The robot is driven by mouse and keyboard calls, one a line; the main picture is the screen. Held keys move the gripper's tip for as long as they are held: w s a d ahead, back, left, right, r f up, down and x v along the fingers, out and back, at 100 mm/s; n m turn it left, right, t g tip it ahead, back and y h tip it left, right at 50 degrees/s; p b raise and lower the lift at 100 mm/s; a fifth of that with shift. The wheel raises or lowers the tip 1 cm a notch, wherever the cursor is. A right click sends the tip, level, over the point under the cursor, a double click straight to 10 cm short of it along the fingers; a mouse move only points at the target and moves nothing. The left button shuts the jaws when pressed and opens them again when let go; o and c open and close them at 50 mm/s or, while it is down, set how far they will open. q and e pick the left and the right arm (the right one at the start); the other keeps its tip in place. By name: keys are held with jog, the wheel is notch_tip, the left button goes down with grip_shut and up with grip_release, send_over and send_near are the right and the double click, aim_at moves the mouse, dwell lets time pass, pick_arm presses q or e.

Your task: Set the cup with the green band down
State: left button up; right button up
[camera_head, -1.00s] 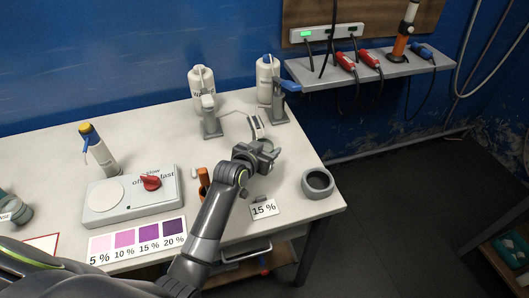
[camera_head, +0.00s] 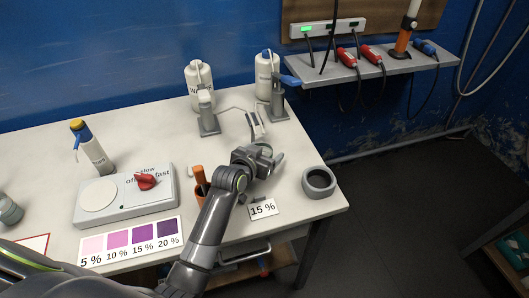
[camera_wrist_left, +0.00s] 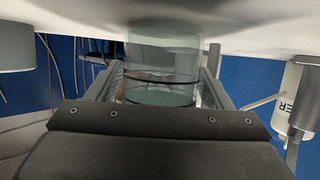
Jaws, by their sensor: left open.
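My left gripper (camera_head: 270,155) is open, low over the right part of the white table (camera_head: 225,150). In the left wrist view a clear glass cup (camera_wrist_left: 163,65) stands between its spread fingers, against the pale tabletop, which shows at the top of that picture. The cup has a dark thin ring and a greenish tint; I cannot clearly make out a green band. In the head view the gripper mostly hides the cup, and only a bit of its rim shows behind the fingers. My right gripper is not in view.
A grey ring-shaped holder (camera_head: 318,181) stands right of the gripper near the table edge. A "15 %" card (camera_head: 263,209) lies in front. Two white bottles (camera_head: 199,83) with grey stands are behind. A stirrer plate (camera_head: 128,195) and a purple colour chart (camera_head: 131,243) are left.

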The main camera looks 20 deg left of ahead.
pick_arm(q)
jog(key=shift+r, duration=0.2)
jog(key=shift+s+a+r, duration=0.15)
jog(key=shift+s+r, duration=0.05)
jog(key=shift+s, duration=0.35)
jog(key=shift+b+v, duration=0.3)
jog(key=shift+v, duration=2.85)
